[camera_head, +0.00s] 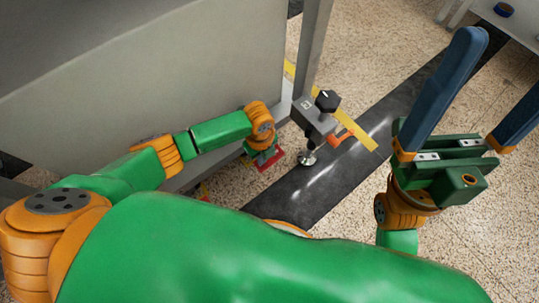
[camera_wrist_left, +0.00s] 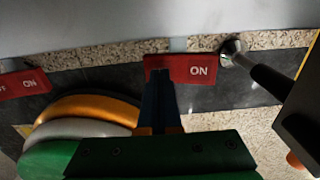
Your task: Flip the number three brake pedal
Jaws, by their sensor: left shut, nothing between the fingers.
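A red brake pedal marked "ON" (camera_wrist_left: 198,71) sits at the middle of the left wrist view, at the foot of the pale panel. A second red pedal (camera_wrist_left: 28,84), also with lettering, shows at the left edge. I see no number on either. My left gripper (camera_wrist_left: 158,85) is shut and empty, its blue fingertips just below the left half of the middle pedal; I cannot tell if they touch. In the head view my left gripper (camera_head: 264,152) is beside a red pedal (camera_head: 274,160), its fingers mostly hidden. My right gripper (camera_head: 482,103) is open and empty, fingers raised.
A grey block (camera_head: 313,116) with a black knob and orange lever stands right of the pedal, its round metal foot (camera_head: 307,158) close by. The large grey panel (camera_head: 190,70) rises behind my left arm. A dark strip (camera_head: 330,170) crosses the speckled floor.

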